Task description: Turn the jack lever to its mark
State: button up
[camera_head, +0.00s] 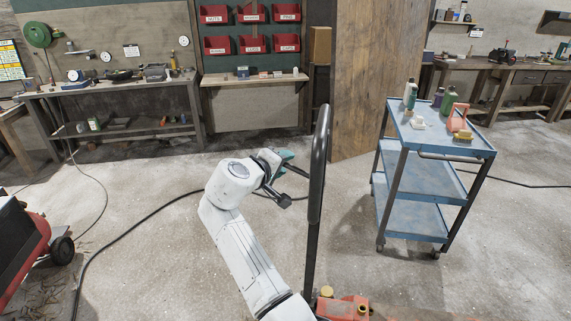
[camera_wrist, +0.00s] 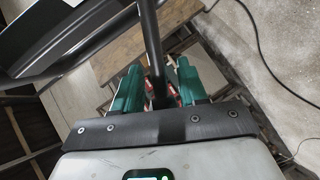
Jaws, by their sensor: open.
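The jack lever (camera_head: 319,165) is a tall black bar with a thick rounded grip, standing nearly upright in the head view. It rises from behind the red jack body (camera_head: 345,307), which is cut off by the bottom edge. My gripper (camera_head: 297,178) is open just left of the lever in the head view. In the wrist view a dark bar, which looks like the lever (camera_wrist: 150,35), runs down between the green fingers of my gripper (camera_wrist: 160,78). I cannot tell whether either finger touches it. I see no mark for the lever.
A blue cart (camera_head: 425,165) with bottles stands to the right. A workbench (camera_head: 115,95) is at the back left, and a red machine (camera_head: 22,245) is at the left edge. A black cable (camera_head: 130,220) crosses the floor. A wooden post (camera_head: 376,80) stands behind the lever.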

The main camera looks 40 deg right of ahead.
jog(key=b+v, duration=0.1)
jog(key=v, duration=0.7)
jog(key=shift+a, duration=0.3)
jog(key=shift+s+r, duration=0.1)
jog(key=shift+s, duration=0.05)
jog(key=s+a+f+t+y, duration=0.1)
jog(key=s+f+y, duration=0.3)
jog(key=s+f, duration=0.45)
jog(key=s+a+f+y, duration=0.2)
jog(key=s+f+y, duration=0.25)
jog(key=f, duration=0.65)
jog(key=s+a+f+y, duration=0.5)
jog(key=s+a, duration=0.3)
jog(key=s, duration=0.4)
jog(key=s+d+f+g, duration=0.1)
jog(key=s+f+g, duration=0.3)
jog(key=s, duration=0.7)
notch_tip(320, 180, down, 2)
jog(key=shift+f, duration=0.1)
